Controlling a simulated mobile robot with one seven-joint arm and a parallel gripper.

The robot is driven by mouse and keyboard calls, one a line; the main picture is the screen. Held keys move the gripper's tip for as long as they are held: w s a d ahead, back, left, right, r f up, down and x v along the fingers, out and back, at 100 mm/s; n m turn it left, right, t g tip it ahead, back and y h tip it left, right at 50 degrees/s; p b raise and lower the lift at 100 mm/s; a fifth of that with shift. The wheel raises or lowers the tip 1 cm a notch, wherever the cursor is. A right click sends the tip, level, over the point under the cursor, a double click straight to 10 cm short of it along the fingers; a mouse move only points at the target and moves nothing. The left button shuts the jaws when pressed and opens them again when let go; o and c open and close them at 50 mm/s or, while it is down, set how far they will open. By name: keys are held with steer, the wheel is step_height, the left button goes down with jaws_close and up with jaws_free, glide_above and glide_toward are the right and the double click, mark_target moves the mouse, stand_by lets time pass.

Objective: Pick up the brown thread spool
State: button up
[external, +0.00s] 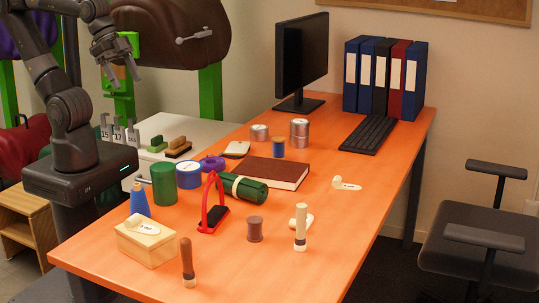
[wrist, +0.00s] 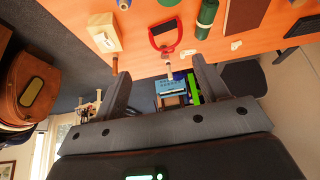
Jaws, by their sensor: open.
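The brown thread spool (external: 254,229) stands upright on the orange table (external: 330,215), in front of the red frame-like stand (external: 212,208) and left of a cream cylinder (external: 300,228). In the wrist view I cannot clearly make out the spool. My gripper (external: 124,70) is open and empty, raised at the upper left of the external view, far from the spool. In the wrist view its two fingers (wrist: 162,85) are spread apart with nothing between them.
A wooden box (external: 147,245) and a brown-handled tool (external: 187,262) are left of the spool. A green roll (external: 244,188), brown book (external: 272,172) and several tins and spools lie behind it. The table's front right is clear.

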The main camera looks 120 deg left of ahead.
steer(key=shift+c, duration=0.3)
steer(key=m+g, duration=0.4)
steer(key=g, duration=0.2)
glide_above(255, 220)
steer(key=f, duration=2.2)
steer(key=shift+s+a+f, duration=0.1)
steer(key=shift+a+f, duration=0.15)
steer(key=shift+f, duration=0.05)
steer(key=f, duration=1.1)
steer(key=shift+d+f, duration=0.1)
steer(key=shift+d, duration=0.1)
steer(key=c, duration=1.1)
